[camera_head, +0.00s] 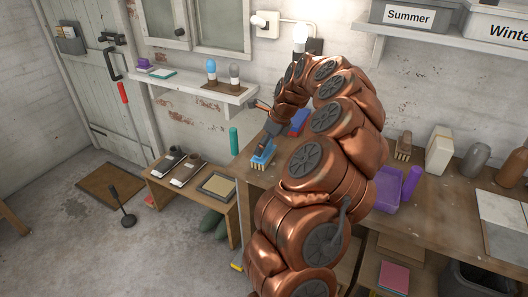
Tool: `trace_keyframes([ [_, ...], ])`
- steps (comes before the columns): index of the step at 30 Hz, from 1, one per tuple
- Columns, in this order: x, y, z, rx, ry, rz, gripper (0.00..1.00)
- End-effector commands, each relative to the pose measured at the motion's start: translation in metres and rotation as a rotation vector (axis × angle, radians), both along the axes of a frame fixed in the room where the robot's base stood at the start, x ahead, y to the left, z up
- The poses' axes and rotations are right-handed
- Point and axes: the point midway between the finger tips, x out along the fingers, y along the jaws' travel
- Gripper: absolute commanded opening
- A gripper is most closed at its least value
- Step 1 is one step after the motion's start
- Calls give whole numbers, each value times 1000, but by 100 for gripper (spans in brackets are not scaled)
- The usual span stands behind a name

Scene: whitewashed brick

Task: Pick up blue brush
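The blue brush (262,154) shows in the head view near the left end of the workbench, blue on top with pale bristles low on its left side. My gripper (266,143) is dark and points down right at the upper side of the brush. It seems to touch or almost touch it. The fingers are small and partly hidden by my copper arm, so I cannot tell whether they are open or shut on the brush.
My arm hides the bench's middle. A blue and red item (299,122) lies behind the gripper, and a teal cylinder (234,141) stands left. A purple box (385,192), wooden brush (404,147) and white bottle (439,151) are at right. A lower table (165,197) is at left.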

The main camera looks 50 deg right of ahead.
Motion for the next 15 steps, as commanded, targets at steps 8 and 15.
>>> trace_keyframes([
  [8,3,1,-9,0,0,1,100],
  [15,3,1,-8,0,0,1,78],
])
